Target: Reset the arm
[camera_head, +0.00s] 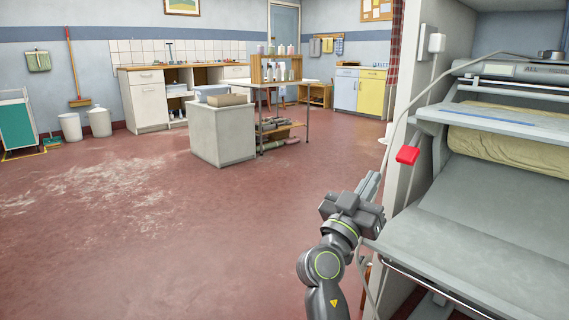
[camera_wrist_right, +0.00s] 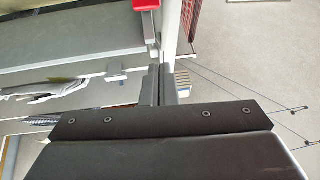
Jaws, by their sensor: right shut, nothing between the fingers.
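My right arm reaches up from the bottom of the head view, and its gripper (camera_head: 371,182) points away from me, just left of the ironer's front shelf. In the right wrist view the two fingers (camera_wrist_right: 160,86) lie together with nothing between them. The rotary ironer (camera_head: 490,240) fills the right side of the head view, with its cloth-covered roller (camera_head: 510,150) under a grey top. A red block (camera_head: 407,155) sits at its left end, beyond and to the right of the gripper, apart from it. The red block also shows at the top of the right wrist view (camera_wrist_right: 148,4). My left gripper is out of view.
A pale cable (camera_head: 415,105) hangs along the ironer's left side, close to my right gripper. A white block-like cabinet (camera_head: 222,140) and a table with bottles (camera_head: 305,84) stand further back. The red floor (camera_head: 150,235) to the left is clear.

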